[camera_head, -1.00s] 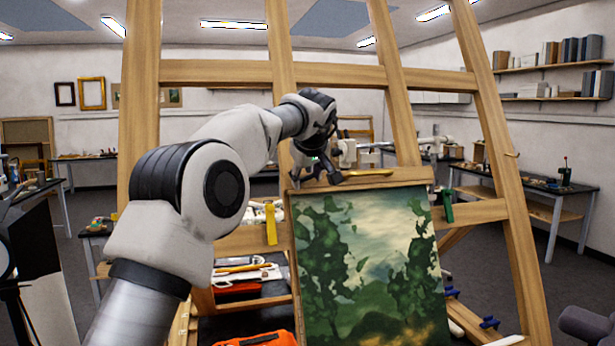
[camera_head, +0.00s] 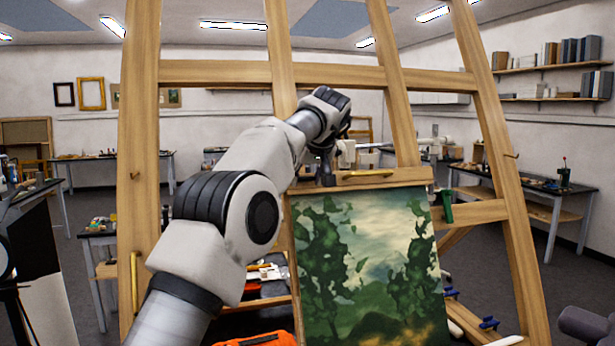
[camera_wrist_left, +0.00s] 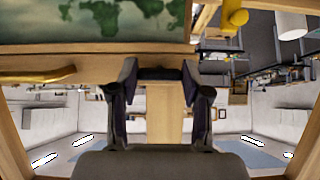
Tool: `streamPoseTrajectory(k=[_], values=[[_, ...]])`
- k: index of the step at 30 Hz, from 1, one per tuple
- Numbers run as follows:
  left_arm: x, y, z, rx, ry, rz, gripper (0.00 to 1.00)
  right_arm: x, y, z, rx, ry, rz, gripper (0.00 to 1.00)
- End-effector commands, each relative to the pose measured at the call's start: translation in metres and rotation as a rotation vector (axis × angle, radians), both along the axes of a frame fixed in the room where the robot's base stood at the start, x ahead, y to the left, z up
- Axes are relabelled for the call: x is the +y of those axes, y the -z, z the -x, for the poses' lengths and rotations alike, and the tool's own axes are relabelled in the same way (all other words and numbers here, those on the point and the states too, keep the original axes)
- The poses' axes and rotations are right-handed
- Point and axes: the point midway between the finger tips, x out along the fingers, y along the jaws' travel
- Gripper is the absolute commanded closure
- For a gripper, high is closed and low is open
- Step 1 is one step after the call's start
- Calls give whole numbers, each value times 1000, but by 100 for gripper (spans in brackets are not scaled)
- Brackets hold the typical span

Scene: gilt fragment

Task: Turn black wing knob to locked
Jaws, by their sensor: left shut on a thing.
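My left gripper (camera_head: 327,172) is at the easel's top canvas holder, just above the painting (camera_head: 370,265). In the left wrist view its two dark fingers (camera_wrist_left: 160,80) stand on either side of a dark bar, the black wing knob (camera_wrist_left: 160,73), and are shut on it. The knob lies across the wooden post there. In the head view my wrist and fingers hide the knob. I cannot read a locked mark in either view. My right gripper is in neither view.
The wooden easel (camera_head: 143,200) frames the work area. A brass handle (camera_head: 367,174) lies right of the gripper, and a green clamp (camera_head: 447,207) grips the crossbar. An orange case (camera_head: 255,339) is low in front. A yellow clamp (camera_wrist_left: 235,18) shows in the wrist view.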

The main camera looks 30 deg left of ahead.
Motion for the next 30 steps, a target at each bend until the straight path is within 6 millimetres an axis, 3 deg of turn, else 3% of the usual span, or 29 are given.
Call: streamPoseTrajectory(k=[2, 3, 5, 17, 30], values=[[1, -2, 0, -6, 1, -4, 87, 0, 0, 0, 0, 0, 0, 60], [1, -3, 0, -7, 0, -3, 45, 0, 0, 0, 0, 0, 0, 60], [1, -2, 0, -7, 0, -3, 27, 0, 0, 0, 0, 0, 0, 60], [-4, -7, 3, -4, 1, -1, 27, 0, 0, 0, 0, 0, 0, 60], [-52, -80, 43, -4, -1, -2, 27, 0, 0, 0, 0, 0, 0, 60]])
